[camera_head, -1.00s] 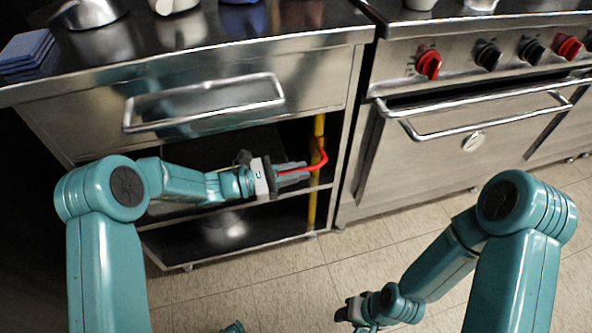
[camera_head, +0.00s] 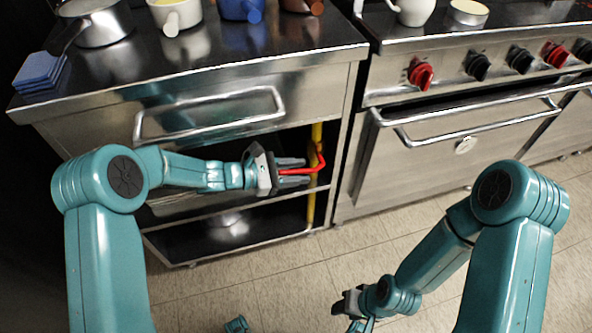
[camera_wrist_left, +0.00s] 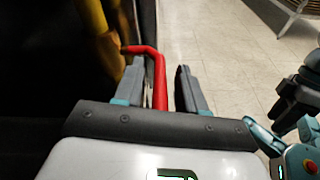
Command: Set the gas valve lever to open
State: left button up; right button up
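The gas valve lever (camera_head: 305,169) is a red bent bar on a yellow vertical pipe (camera_head: 316,134) in the open bay under the counter. It points left from the pipe, toward my left gripper. My left gripper (camera_head: 292,172) is open, with its two grey fingers on either side of the lever's end. The left wrist view shows the red lever (camera_wrist_left: 160,85) between the spread left fingers (camera_wrist_left: 160,80), with a gap on both sides. My right gripper (camera_head: 347,303) is low over the floor, away from the lever; its fingers are too unclear to judge.
A steel drawer front with a bar handle (camera_head: 210,117) is just above my left arm. A lower shelf (camera_head: 265,222) lies beneath it. The stove (camera_head: 400,165) with red and black knobs stands right of the pipe. The tiled floor (camera_head: 270,290) in front is open.

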pick_arm(q)
jog(key=p+v, duration=0.3)
jog(key=v, duration=1.3)
jog(key=shift+a, duration=0.15)
jog(key=shift+s, duration=0.1)
